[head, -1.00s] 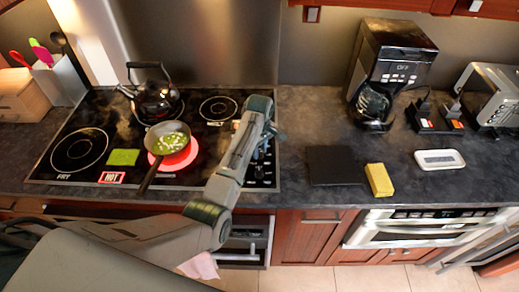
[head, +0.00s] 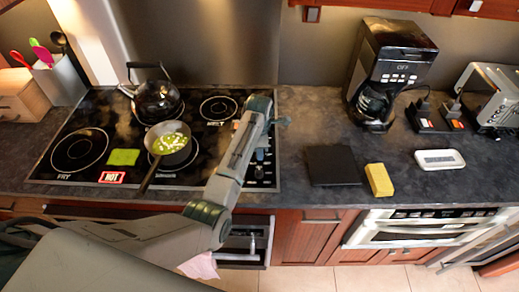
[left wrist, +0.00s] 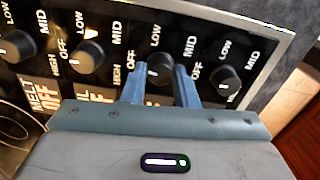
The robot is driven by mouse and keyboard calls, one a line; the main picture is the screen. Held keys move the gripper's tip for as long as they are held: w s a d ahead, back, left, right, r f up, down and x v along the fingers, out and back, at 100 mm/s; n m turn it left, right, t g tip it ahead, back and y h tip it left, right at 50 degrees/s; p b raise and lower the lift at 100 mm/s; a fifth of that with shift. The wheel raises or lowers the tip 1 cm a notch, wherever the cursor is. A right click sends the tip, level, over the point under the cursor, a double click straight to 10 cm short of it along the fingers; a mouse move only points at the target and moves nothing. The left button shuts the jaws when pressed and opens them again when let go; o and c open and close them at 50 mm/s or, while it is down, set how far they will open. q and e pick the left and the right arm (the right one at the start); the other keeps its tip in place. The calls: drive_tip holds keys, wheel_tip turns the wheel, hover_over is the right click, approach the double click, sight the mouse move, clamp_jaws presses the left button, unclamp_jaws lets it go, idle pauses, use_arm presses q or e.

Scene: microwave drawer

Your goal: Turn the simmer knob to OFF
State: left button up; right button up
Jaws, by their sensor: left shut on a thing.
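The stove's black control panel (head: 262,172) has a row of round knobs on the cooktop's right side. In the left wrist view, one knob (left wrist: 159,66) sits between the two blue fingers of my left gripper (left wrist: 160,78), which is shut on it. LOW, MID, HIGH and OFF are printed around the knobs. My gripper covers this knob's name label, and its exact setting is hard to read. The simmer burner (head: 190,157) is dark, with a pan (head: 175,153) holding pale green and white food on it. My right gripper is not in view.
Neighbouring knobs (left wrist: 89,57) and (left wrist: 225,80) stand close on both sides of my fingers. A kettle (head: 158,100) stands on a back burner. A red HOT sign (head: 112,177) is lit. A black board (head: 332,165) and yellow sponge (head: 379,180) lie on the counter to the right.

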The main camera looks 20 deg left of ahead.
use_arm(q)
drive_tip(key=shift+n, duration=0.8)
drive_tip(key=o, duration=1)
drive_tip(key=shift+r, duration=0.1)
